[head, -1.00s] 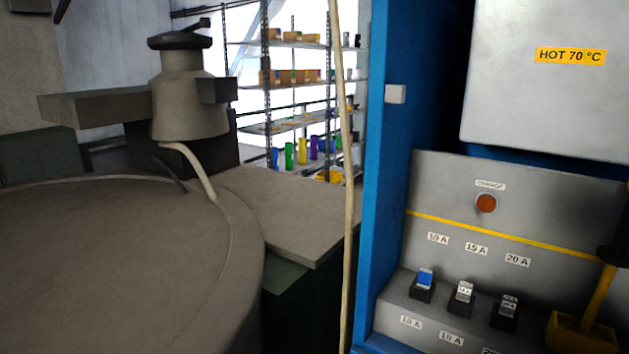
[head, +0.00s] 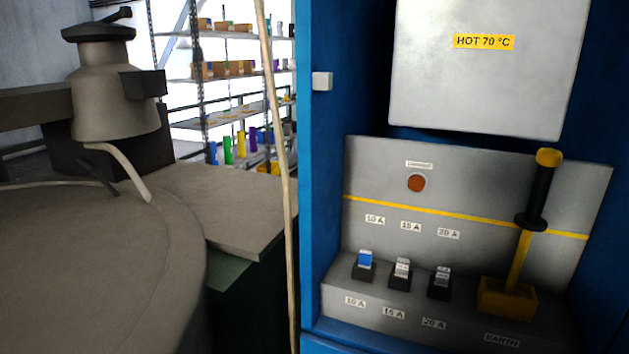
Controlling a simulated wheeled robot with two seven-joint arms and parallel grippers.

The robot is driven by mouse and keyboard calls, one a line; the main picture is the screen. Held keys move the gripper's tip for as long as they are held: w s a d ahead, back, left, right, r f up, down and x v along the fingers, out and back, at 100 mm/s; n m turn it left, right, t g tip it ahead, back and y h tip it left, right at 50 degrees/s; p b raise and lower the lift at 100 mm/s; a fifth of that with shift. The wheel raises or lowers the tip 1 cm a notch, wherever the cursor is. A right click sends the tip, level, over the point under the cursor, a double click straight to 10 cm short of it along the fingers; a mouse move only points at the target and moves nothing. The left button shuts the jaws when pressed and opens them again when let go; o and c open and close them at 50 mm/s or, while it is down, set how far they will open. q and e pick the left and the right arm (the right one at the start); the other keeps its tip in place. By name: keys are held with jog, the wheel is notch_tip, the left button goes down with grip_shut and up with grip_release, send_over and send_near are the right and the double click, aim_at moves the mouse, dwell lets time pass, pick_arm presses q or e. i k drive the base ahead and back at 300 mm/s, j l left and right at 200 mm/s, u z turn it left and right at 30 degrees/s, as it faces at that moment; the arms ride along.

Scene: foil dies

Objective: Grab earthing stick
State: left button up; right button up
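The earthing stick (head: 537,196) stands in the head view at the right of the grey panel. It has a black handle with a yellow end cap and a round black guard, and a yellow shaft below. It leans slightly to the right, its lower end in a yellow block (head: 507,299) above a label reading EARTH. Neither of my grippers shows in the view.
The grey panel (head: 375,170) sits in a blue cabinet (head: 325,130) and carries a red-orange lamp and three fuses. A box marked HOT 70 °C (head: 480,85) hangs above. A thin pale pole (head: 277,130) stands left of the cabinet. Shelves stand behind.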

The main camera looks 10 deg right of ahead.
aim_at(548, 159)
jog(key=z, duration=1.45)
